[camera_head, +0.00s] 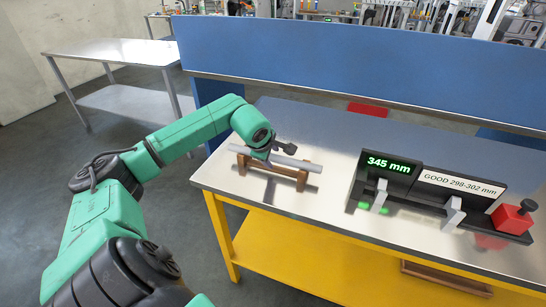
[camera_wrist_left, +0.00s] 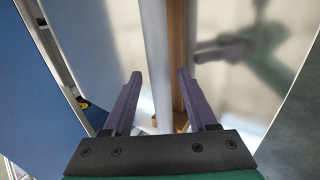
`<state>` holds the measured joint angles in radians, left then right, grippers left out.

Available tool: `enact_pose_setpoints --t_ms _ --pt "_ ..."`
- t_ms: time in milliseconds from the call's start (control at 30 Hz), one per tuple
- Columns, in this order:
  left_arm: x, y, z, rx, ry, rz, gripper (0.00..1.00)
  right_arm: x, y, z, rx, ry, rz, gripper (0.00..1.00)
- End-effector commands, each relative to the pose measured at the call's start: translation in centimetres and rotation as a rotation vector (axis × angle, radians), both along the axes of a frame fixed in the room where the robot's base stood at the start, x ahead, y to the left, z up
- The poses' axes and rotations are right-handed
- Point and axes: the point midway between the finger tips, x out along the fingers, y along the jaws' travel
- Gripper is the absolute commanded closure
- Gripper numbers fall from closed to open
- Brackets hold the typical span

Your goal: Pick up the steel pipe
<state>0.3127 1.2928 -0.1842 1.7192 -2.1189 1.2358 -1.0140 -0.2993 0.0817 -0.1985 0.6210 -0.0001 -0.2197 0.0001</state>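The steel pipe (camera_head: 297,162) is a grey tube resting across a brown wooden stand (camera_head: 302,180) on the metal-topped table. My left gripper (camera_head: 262,152) is over the middle of the pipe and hides part of it in the head view. In the left wrist view the two purple fingers of the left gripper (camera_wrist_left: 160,76) are apart. The pipe (camera_wrist_left: 155,50) runs lengthwise between them, and bare room shows beside it, so the fingers do not look closed on it. The wooden stand (camera_wrist_left: 177,50) shows just right of the pipe. My right gripper is not in view.
A black gauge (camera_head: 384,175) reading 345 mm, with a "GOOD 298-302 mm" sign (camera_head: 460,184) and a red block (camera_head: 510,219), stands on the right of the table. A blue partition (camera_head: 350,65) runs behind. Clear tabletop lies between stand and gauge.

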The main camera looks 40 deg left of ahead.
Motion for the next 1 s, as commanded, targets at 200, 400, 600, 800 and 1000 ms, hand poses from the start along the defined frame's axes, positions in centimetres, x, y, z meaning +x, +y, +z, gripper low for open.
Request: enact_pose_setpoints --t_ms 200,400,600,800,1000 --pt "0.0 0.0 0.0 0.000 0.000 0.000 1.00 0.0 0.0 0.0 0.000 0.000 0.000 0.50" --pt "0.0 0.0 0.1 -0.001 -0.001 0.000 1.00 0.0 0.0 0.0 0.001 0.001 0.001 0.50" --pt "0.1 0.0 1.1 0.000 -0.005 0.001 1.00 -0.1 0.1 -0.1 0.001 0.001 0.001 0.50" --pt "0.2 0.0 6.2 -0.001 -0.014 0.001 1.00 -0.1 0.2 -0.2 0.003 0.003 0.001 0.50" --pt "0.1 0.0 14.5 -0.004 -0.012 0.001 1.00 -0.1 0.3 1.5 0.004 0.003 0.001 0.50"
